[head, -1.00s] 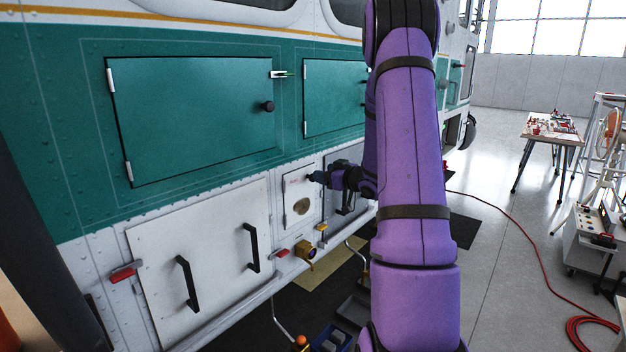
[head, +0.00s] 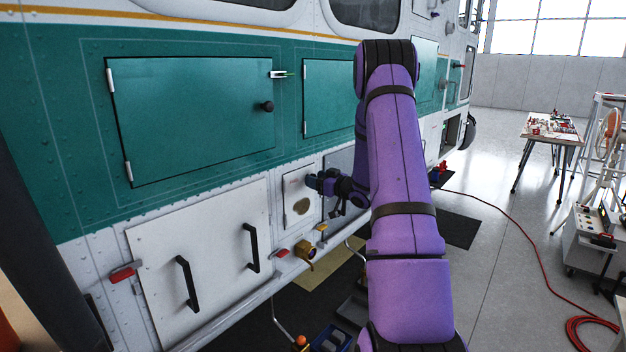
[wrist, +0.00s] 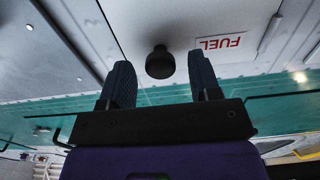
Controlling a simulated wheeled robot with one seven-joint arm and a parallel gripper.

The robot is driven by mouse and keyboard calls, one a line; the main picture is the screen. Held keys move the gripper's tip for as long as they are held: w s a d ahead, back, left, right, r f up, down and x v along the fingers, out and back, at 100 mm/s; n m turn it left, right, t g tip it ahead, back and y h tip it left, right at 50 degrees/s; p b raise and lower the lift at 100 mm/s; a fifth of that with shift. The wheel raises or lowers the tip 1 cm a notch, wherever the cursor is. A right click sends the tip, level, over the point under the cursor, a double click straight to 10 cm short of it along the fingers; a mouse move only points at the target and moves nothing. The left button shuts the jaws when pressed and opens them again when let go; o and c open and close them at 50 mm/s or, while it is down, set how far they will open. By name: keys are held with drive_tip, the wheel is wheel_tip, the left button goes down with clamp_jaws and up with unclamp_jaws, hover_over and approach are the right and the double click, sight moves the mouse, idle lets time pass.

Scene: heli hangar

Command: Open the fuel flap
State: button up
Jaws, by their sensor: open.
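The fuel flap (head: 295,215) is a small white panel low on the helicopter's side, with a brownish oval mark; it looks closed. In the wrist view the flap (wrist: 185,22) carries a red "FUEL" label (wrist: 221,43) and a black round knob (wrist: 160,63). My gripper (head: 313,181) is at the flap's upper right part in the head view and hides the knob there. In the wrist view my gripper (wrist: 162,75) is open, with one finger on each side of the knob. Gaps show between knob and fingers; I cannot tell the exact depth.
A large white panel with black handles (head: 205,255) is left of the flap, and green doors (head: 190,120) are above. A brass fitting (head: 305,251) sticks out below. Mats and trays lie on the floor beneath. A red hose (head: 530,245) and a cart (head: 595,240) are at right.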

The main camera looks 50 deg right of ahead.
drive_tip(key=shift+w, duration=0.9)
drive_tip(key=shift+a, duration=0.1)
clamp_jaws()
